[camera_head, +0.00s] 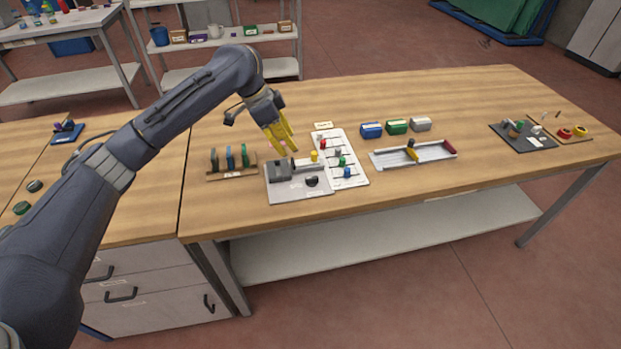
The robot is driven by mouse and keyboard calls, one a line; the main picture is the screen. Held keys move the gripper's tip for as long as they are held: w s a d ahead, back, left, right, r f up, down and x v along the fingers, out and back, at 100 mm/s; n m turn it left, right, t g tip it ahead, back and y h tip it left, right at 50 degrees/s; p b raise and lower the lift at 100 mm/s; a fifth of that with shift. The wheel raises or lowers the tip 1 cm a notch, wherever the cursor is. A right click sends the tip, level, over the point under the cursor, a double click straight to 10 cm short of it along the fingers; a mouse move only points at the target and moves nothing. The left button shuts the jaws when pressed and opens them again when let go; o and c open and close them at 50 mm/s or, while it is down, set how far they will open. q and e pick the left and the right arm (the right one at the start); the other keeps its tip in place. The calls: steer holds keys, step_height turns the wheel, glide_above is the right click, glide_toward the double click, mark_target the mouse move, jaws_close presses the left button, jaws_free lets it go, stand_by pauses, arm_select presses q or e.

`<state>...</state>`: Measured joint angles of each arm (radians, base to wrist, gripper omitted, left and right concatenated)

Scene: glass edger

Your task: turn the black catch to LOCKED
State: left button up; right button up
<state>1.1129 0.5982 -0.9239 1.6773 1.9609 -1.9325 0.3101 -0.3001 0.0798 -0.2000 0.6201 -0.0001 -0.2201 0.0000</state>
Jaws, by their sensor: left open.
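The black catch (312,181) is a small round dark knob on the front part of a light grey plate (298,194). A grey block (281,171) sits on the same plate to its left. The catch's labels are too small to read, so I cannot tell its setting. My left gripper (284,149) has yellow fingers. It is open and empty, pointing down above the back of the plate, up and to the left of the catch and apart from it. My right gripper is not in view.
A white panel (351,180) with several coloured knobs stands right beside the plate. A wooden rack (231,172) with upright pieces is on the left. A grey tray (432,157) lies to the right. Blue, green and white boxes (397,127) stand behind. The table front is clear.

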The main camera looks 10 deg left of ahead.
mark_target(310, 178)
arm_select(q)
steer(key=x, duration=1.7)
steer(key=shift+f, duration=0.2)
steer(key=shift+c, duration=0.4)
jaws_close()
